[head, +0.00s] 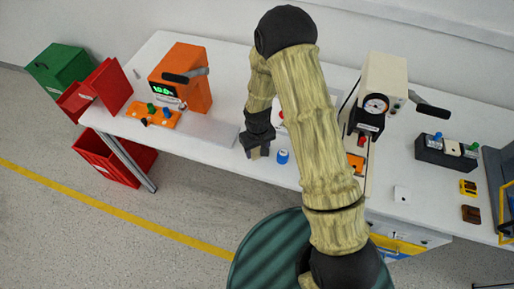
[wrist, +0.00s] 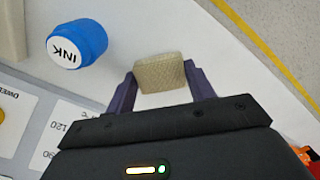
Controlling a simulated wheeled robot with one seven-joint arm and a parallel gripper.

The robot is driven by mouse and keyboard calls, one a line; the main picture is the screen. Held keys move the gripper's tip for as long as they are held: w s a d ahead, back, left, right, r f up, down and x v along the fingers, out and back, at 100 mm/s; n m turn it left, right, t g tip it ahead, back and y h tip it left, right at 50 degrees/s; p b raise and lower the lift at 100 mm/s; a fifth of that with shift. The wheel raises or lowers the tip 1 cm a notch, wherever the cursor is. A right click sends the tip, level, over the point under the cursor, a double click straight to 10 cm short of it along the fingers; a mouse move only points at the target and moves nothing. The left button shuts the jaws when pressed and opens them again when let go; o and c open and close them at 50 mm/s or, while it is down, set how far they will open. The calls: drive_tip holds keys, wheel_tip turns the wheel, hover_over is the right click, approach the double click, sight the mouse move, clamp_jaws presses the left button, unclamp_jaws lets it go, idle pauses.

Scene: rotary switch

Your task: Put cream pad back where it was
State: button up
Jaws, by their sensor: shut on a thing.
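The cream pad (wrist: 159,72) is a small beige block with a textured face. In the wrist view it sits between the two dark fingers of my gripper (wrist: 160,78), which is shut on it. In the head view my gripper (head: 257,150) points down over the front part of the white table, just left of the blue ink bottle. The pad is small and mostly hidden by the fingers there. I cannot tell in these views whether the pad touches the table.
The blue ink bottle (head: 282,156) stands close by; it also shows in the wrist view (wrist: 77,45). An orange machine (head: 182,76) stands at left, a cream press with a dial (head: 383,80) at right. The white table's (head: 225,165) front edge is near.

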sight(258, 152)
drive_tip(key=shift+s+r, duration=0.1)
drive_tip(key=shift+s, duration=0.05)
drive_tip(key=o, duration=0.9)
drive_tip(key=shift+o, duration=0.2)
wheel_tip(258, 152, up, 12)
drive_tip(key=b, duration=0.1)
drive_tip(key=shift+b, duration=0.3)
